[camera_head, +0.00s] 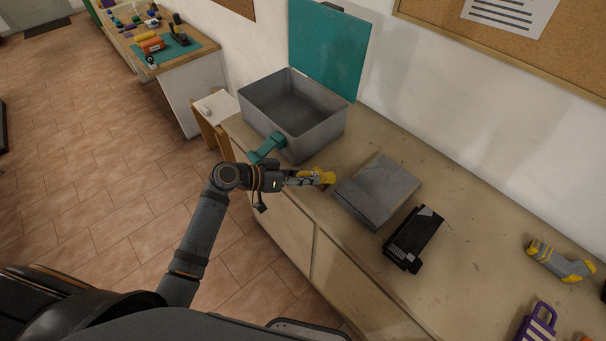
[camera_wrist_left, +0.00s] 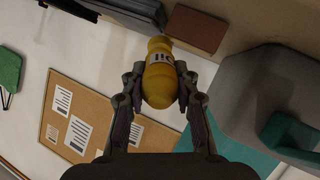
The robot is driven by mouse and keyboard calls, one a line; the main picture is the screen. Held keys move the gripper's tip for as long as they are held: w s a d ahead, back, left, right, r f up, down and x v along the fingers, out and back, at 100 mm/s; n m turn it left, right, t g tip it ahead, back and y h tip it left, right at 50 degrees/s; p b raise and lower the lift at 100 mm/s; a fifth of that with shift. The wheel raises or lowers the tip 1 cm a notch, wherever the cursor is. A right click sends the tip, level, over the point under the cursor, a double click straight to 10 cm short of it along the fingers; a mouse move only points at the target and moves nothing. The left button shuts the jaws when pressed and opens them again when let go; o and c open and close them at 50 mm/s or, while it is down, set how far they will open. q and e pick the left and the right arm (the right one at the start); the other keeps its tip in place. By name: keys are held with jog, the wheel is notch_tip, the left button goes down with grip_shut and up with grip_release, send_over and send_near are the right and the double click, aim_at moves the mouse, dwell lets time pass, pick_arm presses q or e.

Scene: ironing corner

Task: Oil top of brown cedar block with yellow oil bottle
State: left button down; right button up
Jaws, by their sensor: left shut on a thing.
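My left gripper (camera_head: 312,178) is shut on the yellow oil bottle (camera_head: 328,177) above the front part of the counter. The left wrist view shows the bottle (camera_wrist_left: 159,78) between the fingers of this gripper (camera_wrist_left: 159,90), with a pale label and dark marking. A brown block (camera_wrist_left: 196,30) shows beyond the bottle, apart from it in that picture. I cannot clearly make out the brown block in the head view. My right gripper is not in view.
A grey box (camera_head: 294,137) with a teal lid (camera_head: 327,45) stands behind my left gripper. A grey slab (camera_head: 378,188) and a black object (camera_head: 412,238) lie to the right. A grey-yellow item (camera_head: 560,262) and a purple item (camera_head: 538,322) are further right.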

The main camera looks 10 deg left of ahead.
pick_arm(q)
jog(key=shift+s+d, duration=0.2)
jog(key=shift+d, duration=0.5)
jog(key=shift+s+d, duration=0.15)
jog(key=shift+d, duration=0.5)
jog(key=shift+f, duration=0.3)
jog(key=shift+a, duration=0.15)
jog(key=shift+w+a+r+b, duration=0.1)
jog(key=shift+w+a+b, duration=0.1)
jog(key=shift+a, duration=0.2)
jog(key=shift+w+a+b, duration=0.1)
jog(key=shift+a+b, duration=0.1)
jog(key=shift+a, duration=0.15)
jog(key=shift+w+a+b, duration=0.1)
jog(key=shift+a+b, duration=0.25)
jog(key=shift+a, duration=0.25)
jog(key=shift+w+a, duration=0.15)
jog(key=shift+a, duration=0.35)
jog(key=shift+w+a, duration=0.15)
jog(key=shift+a, duration=0.35)
jog(key=shift+w+a+b, duration=0.1)
jog(key=shift+a+b, duration=0.3)
jog(key=shift+b, duration=0.1)
jog(key=shift+a, duration=0.3)
